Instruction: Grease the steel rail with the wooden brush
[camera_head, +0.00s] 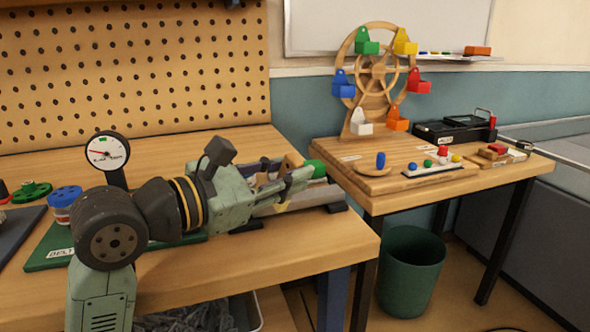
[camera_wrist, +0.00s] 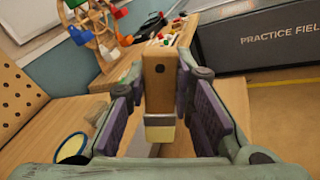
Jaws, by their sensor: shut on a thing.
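My gripper (camera_head: 292,180) is shut on the wooden brush (camera_wrist: 159,72). In the wrist view the brush's wooden handle with a dark hole stands between my fingers (camera_wrist: 163,92), above a metal ferrule and a pale bristle end. In the head view the brush (camera_head: 291,161) is mostly hidden by my gripper. The steel rail (camera_head: 318,197) lies on the workbench under and beside my gripper, partly hidden, with a dark foot at its right end. Whether the bristles touch it I cannot tell. A round tin with yellowish contents (camera_wrist: 71,147) stands left of my gripper in the wrist view.
A dial gauge (camera_head: 107,150), a green mat (camera_head: 50,250) and a blue-topped container (camera_head: 64,197) are on the workbench left of and behind my arm. A side table (camera_head: 450,187) with a toy Ferris wheel (camera_head: 376,75) stands right. A green bin (camera_head: 410,270) is below.

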